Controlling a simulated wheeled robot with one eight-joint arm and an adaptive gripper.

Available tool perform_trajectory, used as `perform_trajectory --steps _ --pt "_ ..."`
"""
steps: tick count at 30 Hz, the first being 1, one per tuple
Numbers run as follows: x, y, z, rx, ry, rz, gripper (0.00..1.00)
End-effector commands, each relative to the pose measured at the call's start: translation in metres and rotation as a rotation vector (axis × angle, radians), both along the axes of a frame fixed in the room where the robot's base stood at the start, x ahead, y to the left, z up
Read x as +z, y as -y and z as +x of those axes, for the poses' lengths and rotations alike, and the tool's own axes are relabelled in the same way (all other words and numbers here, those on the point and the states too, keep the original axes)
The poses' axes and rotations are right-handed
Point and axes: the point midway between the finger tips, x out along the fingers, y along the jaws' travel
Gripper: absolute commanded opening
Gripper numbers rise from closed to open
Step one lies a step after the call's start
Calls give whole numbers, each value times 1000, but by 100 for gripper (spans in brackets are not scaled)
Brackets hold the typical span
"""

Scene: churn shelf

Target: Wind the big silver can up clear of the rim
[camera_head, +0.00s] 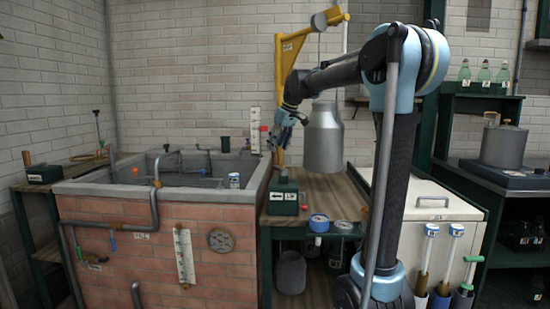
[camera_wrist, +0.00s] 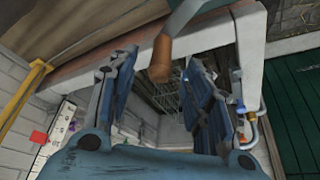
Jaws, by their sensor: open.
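The big silver can (camera_head: 323,142) hangs upright from the yellow hoist post and arm (camera_head: 287,85), right of the brick tank. The tank's grey rim (camera_head: 150,192) shows in the head view. In the wrist view my gripper (camera_wrist: 160,62) is open. A brown wooden handle (camera_wrist: 160,62) on a grey crank arm (camera_wrist: 182,16) shows between the fingertips; I cannot tell whether they touch it. The crank is not clear in the head view.
Pipes and a gauge (camera_head: 221,240) line the tank's front. A white chest (camera_head: 435,205) stands to the right. A white scale (camera_head: 255,130) is behind my gripper.

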Motion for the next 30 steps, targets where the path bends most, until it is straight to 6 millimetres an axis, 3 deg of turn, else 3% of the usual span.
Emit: perform_trajectory --steps 10,24,26,30 --pt "-43 -14 12 1 0 0 46" --pt "-53 -17 14 0 0 0 46" --pt "-53 -17 14 0 0 0 34" --pt "-53 -16 14 0 0 0 3"
